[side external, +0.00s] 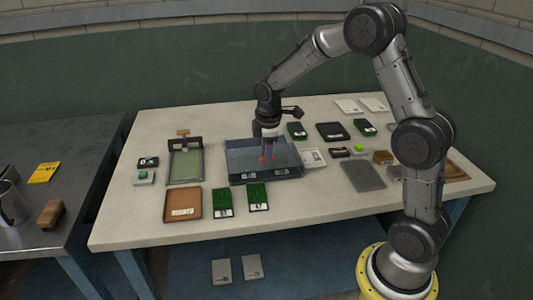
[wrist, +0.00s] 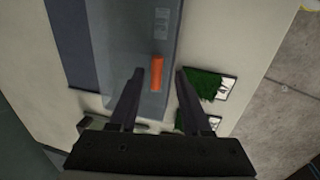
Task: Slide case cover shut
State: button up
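A low case (side external: 240,178) with dark blue walls and a see-through bluish top stands mid-table. Its clear cover (wrist: 118,45) fills the upper middle of the wrist view, with a dark blue strip along its left side. An orange handle (wrist: 156,75) stands out on the cover; it also shows as a small red-orange spot in the side view (side external: 262,158). My gripper (wrist: 158,73) is open, pointing down over the case. Its fingers lie on either side of the handle in the wrist view, with gaps on both sides. How far the cover is open is hard to tell.
Green turf samples (side external: 222,203) lie in front of the case, and more lie behind it. A brown tray (side external: 182,204) and a framed green panel (side external: 186,163) are to the left. A white card (side external: 313,158) and grey slab (side external: 363,176) are to the right.

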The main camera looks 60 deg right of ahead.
notch_tip(320, 180, up, 14)
jog(key=s+a, duration=0.1)
jog(key=s, duration=0.1)
jog(key=shift+a+f, duration=0.2)
jog(key=shift+a, duration=0.2)
jog(key=s+a+r+t, duration=0.3)
jog(key=s+a+r, duration=0.45)
jog(key=s, duration=0.35)
jog(key=s+a+f+m, duration=0.1)
jog(key=s+f+m, duration=0.2)
jog(key=s, duration=0.3)
jog(key=s+a+f+m+t+y, duration=0.1)
jog(key=s+a+f+m, duration=0.1)
jog(key=s+f+m, duration=0.2)
jog(key=s+m, duration=0.2)
jog(key=s, duration=0.1)
jog(key=shift+s+f+y, duration=0.15)
jog(key=shift+y, duration=0.15)
